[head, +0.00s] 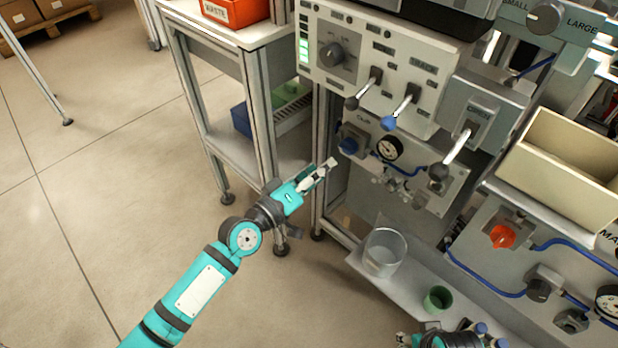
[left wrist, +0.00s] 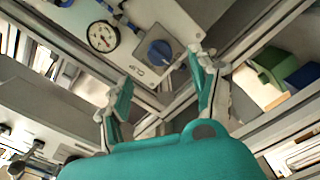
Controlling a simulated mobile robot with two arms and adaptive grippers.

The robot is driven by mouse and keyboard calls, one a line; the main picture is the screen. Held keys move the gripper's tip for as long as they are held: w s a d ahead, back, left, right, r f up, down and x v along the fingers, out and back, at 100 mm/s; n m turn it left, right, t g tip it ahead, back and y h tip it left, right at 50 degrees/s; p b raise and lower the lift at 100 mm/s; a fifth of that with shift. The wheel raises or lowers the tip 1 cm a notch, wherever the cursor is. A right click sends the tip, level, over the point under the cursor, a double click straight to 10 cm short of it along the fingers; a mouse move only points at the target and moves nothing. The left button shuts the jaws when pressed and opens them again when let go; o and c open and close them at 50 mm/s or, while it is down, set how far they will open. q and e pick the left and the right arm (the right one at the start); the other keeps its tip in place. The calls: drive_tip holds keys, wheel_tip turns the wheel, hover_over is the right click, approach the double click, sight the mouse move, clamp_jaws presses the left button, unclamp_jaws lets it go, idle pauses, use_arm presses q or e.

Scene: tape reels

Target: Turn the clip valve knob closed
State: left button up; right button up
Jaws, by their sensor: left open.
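The clip valve knob (head: 349,146) is a blue round knob on a grey square mount, on the white panel marked CLIP, left of a round gauge. In the left wrist view the knob (left wrist: 160,53) shows ahead, between the fingertips in the picture. My left gripper (head: 328,167) is open and empty, in front of the panel, below and left of the knob and apart from it. Its two fingers (left wrist: 165,78) stand wide apart in the left wrist view. A teal and black part, probably of my right arm, shows at the bottom edge; no fingers can be made out.
The gauge (head: 389,149) sits beside the knob. Black, blue and dark-tipped levers (head: 400,108) stick out above. A steel table frame (head: 262,120) stands close on the left. Below are a shelf with a clear beaker (head: 384,252) and a green cup (head: 438,299). A red knob (head: 502,236) is farther right.

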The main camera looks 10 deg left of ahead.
use_arm(q)
drive_tip(key=v, duration=0.3)
drive_tip(key=shift+s+a, duration=0.1)
drive_tip(key=shift+s, duration=0.15)
